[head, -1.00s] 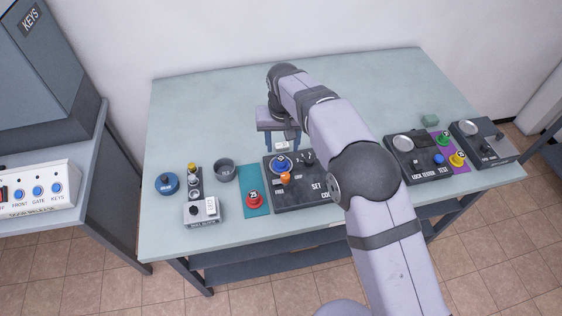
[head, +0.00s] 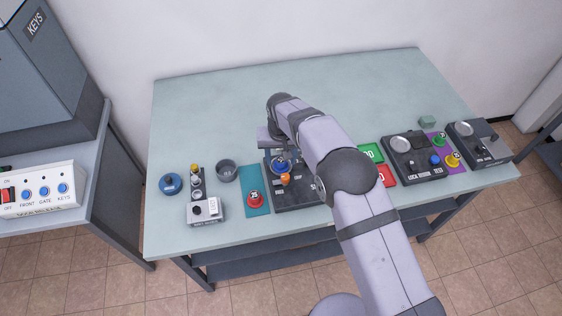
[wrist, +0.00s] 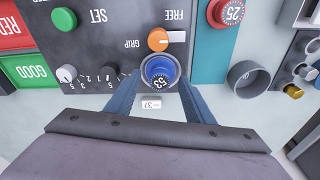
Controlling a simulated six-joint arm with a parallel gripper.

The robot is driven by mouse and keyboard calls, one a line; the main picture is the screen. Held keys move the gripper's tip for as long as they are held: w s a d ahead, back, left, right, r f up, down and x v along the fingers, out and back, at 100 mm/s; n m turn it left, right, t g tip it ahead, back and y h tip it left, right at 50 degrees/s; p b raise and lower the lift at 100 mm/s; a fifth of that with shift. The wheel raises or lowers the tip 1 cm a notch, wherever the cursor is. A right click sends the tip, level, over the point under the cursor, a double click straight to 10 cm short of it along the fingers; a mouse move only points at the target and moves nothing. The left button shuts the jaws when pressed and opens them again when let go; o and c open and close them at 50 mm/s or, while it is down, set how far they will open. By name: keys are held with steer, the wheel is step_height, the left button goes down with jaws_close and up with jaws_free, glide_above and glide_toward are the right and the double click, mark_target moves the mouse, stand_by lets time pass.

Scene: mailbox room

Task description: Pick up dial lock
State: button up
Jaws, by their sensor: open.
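A blue dial lock marked 53 (wrist: 159,72) sits at the edge of a dark panel (wrist: 120,20) with FREE, GRIP and SET lettering. It also shows in the head view (head: 280,165). My gripper (wrist: 160,88) is open, with one finger on either side of the blue lock; whether they touch it I cannot tell. An orange knob (wrist: 158,39) stands beside it. A red dial lock marked 25 (wrist: 225,12) stands on a teal mat (head: 256,180) in the head view. Yellow (head: 453,160) and green (head: 439,139) ones stand on a purple mat.
A grey cup (head: 227,171), a blue round piece (head: 171,184) and a small grey device (head: 206,209) stand left. Green (head: 371,153) and red (head: 385,176) plates lie right of my arm, before a LOCK READER TEST box (head: 414,160).

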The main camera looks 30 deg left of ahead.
jaws_close()
steer(key=shift+r, duration=0.15)
